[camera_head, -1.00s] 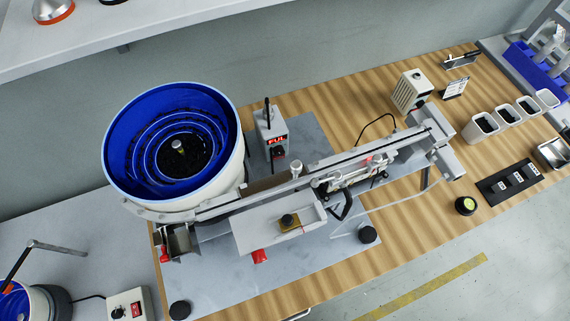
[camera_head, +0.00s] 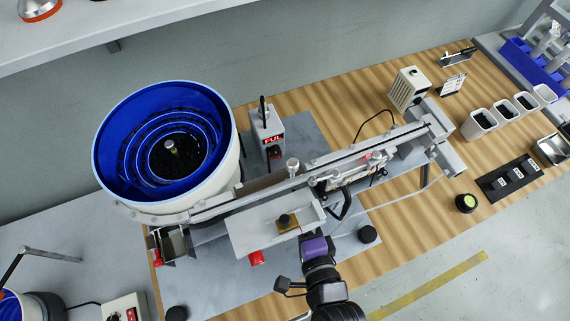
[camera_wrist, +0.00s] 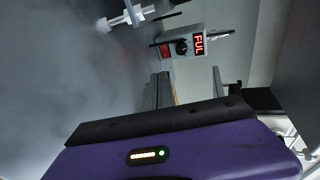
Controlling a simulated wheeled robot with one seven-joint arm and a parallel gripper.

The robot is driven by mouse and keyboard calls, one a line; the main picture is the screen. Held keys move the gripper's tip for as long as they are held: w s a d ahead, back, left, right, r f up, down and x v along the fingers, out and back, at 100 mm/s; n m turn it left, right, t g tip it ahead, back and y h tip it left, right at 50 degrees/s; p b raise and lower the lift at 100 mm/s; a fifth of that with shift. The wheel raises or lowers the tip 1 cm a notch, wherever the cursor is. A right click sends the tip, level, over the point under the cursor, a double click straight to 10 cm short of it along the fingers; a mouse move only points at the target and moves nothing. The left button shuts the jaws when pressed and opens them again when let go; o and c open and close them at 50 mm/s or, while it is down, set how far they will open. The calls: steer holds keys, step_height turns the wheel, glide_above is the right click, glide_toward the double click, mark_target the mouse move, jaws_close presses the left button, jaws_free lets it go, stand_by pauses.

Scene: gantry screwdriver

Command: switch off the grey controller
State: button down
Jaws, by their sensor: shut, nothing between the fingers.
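The grey controller (camera_head: 268,130) stands upright behind the feeder rail, right of the blue bowl. It has a red lit display reading "FUL", a dark knob and a toggle-like black post on top. In the wrist view the controller (camera_wrist: 186,44) shows tilted, with its display, black knob and a red switch (camera_wrist: 165,50) facing me. My gripper (camera_wrist: 159,80) is shut and empty, its fingers pointing toward the controller and still apart from it. In the head view my purple gripper body (camera_head: 317,247) is in front of the rail; its fingertips are hard to make out there.
The blue bowl feeder (camera_head: 166,150) stands at left. The long metal rail (camera_head: 330,162) lies between my gripper and the controller. A beige box (camera_head: 408,88) and white bins (camera_head: 480,124) are at right. Another control box (camera_head: 124,308) is at lower left.

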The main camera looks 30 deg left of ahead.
steer(key=p, duration=0.3)
glide_toward(275, 158)
steer(key=x, duration=0.3)
steer(key=d+x, duration=0.1)
steer(key=x, duration=0.1)
steer(key=shift+w+a+f, duration=0.15)
steer(key=shift+w, duration=0.45)
steer(key=shift+w+a+f, duration=0.1)
steer(key=shift+w+a, duration=0.2)
steer(key=shift+w, duration=0.1)
steer(key=shift+w+a, duration=0.1)
steer(key=shift+w, duration=0.1)
steer(key=shift+s+a, duration=0.1)
steer(key=shift+s, duration=0.05)
steer(key=shift+s+a+p, duration=0.2)
steer(key=shift+s+p, duration=0.05)
steer(key=shift+p, duration=0.5)
steer(key=shift+s+a+p, duration=0.1)
steer(key=shift+s+p, duration=0.2)
steer(key=shift+p, duration=0.25)
